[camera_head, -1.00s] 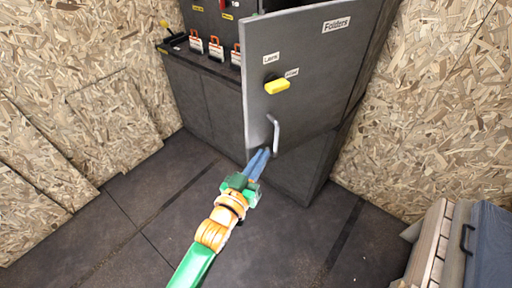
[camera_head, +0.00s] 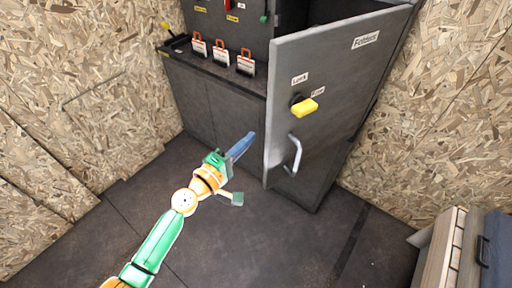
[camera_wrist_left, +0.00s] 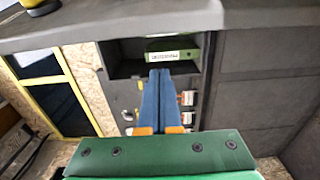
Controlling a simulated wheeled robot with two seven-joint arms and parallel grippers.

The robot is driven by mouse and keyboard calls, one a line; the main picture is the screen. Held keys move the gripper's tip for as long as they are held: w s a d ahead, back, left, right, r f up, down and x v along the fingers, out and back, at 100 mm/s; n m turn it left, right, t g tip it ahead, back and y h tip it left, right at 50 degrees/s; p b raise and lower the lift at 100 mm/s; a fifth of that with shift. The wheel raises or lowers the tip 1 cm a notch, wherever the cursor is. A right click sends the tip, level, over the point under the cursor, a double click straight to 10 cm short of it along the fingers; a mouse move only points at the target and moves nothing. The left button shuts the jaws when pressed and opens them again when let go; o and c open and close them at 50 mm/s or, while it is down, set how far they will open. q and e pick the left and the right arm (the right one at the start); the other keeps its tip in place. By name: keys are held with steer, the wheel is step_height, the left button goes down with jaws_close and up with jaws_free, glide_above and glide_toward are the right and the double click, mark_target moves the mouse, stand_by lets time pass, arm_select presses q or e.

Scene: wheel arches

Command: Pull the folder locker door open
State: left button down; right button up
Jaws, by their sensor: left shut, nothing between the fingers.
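The grey folder locker door (camera_head: 335,85) stands ajar in the head view, with a dark gap behind its top edge. It carries a "Folders" label, a yellow knob (camera_head: 306,107) and a pale bar handle (camera_head: 294,155) near its free edge. My left gripper (camera_head: 246,142) has its blue fingers shut and empty. In the head view it lies left of the door's free edge, apart from the handle. The shut fingers also show in the left wrist view (camera_wrist_left: 162,78), in front of a dark compartment holding a green labelled thing (camera_wrist_left: 172,56). My right gripper is not in view.
A dark cabinet (camera_head: 205,100) stands behind the door, with several orange-handled padlock-like items (camera_head: 221,55) on its ledge. Chipboard walls flank it. A wooden crate-like thing (camera_head: 445,245) and a blue case (camera_head: 495,255) stand at lower right. The floor in front is clear.

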arm_select(q)
steer(key=s+d+p, duration=0.1)
steer(key=s+d, duration=0.1)
steer(key=s, duration=0.1)
steer(key=shift+s+d+p, duration=0.1)
steer(key=shift+d+p, duration=0.25)
steer(key=s+d+n+t+y+p, duration=0.1)
steer(key=s+d+n+y, duration=0.1)
steer(key=s+d, duration=0.6)
steer(key=shift+s+t+y+p, duration=0.35)
steer(key=shift+s+y, duration=0.15)
steer(key=shift+s, duration=0.1)
